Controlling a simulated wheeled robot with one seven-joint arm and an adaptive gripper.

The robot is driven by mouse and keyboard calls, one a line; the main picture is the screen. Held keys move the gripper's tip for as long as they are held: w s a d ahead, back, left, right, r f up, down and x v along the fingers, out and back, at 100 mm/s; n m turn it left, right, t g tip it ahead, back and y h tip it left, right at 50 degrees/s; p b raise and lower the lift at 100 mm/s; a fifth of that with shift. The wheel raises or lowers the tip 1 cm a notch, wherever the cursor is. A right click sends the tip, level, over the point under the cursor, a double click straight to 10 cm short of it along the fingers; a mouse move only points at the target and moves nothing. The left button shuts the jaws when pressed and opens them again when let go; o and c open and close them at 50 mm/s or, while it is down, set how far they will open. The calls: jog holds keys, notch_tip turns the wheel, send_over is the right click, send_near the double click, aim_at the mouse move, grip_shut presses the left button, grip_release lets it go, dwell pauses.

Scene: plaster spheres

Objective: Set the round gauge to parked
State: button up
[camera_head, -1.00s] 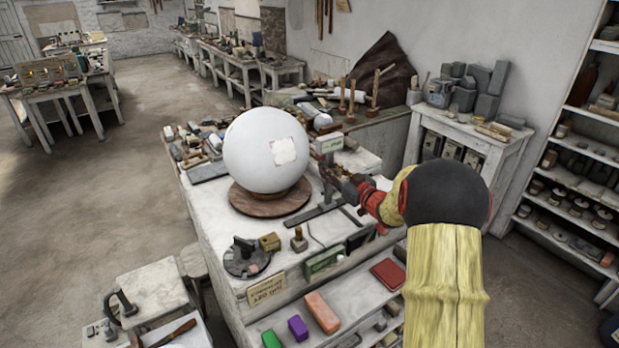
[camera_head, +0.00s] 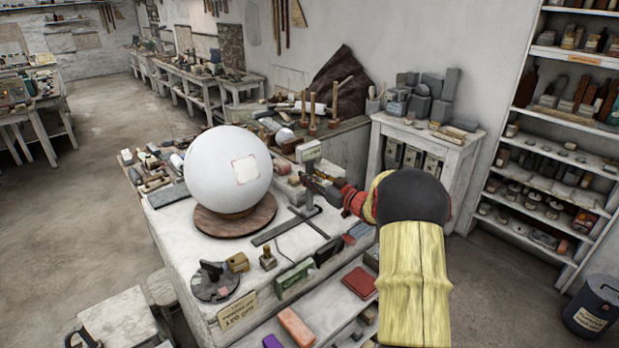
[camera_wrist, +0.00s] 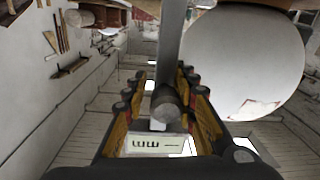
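The gauge beside the white plaster sphere (camera_head: 228,170) looks like an upright metal post on a flat dark base, with a small white box (camera_head: 308,152) at its top. I take this to be the round gauge; its setting is too small to read. My gripper (camera_head: 316,185) is at the post, just right of the sphere. In the wrist view the grey post (camera_wrist: 170,45) runs down between the fingers of my gripper (camera_wrist: 168,105). A dark round knob (camera_wrist: 165,98) lies between them; I cannot tell if they press on it. A white label (camera_wrist: 158,144) marked like "mm" shows below.
The sphere rests on a round wooden turntable (camera_head: 236,222) close left of the gauge. A dark disc with a lever (camera_head: 215,282), a green box (camera_head: 295,280) and small blocks crowd the table's front. Shelves (camera_head: 560,140) stand right; open floor lies left.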

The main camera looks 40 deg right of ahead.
jog(key=o, duration=0.3)
jog(key=s, duration=1.2)
jog(key=shift+d, duration=0.45)
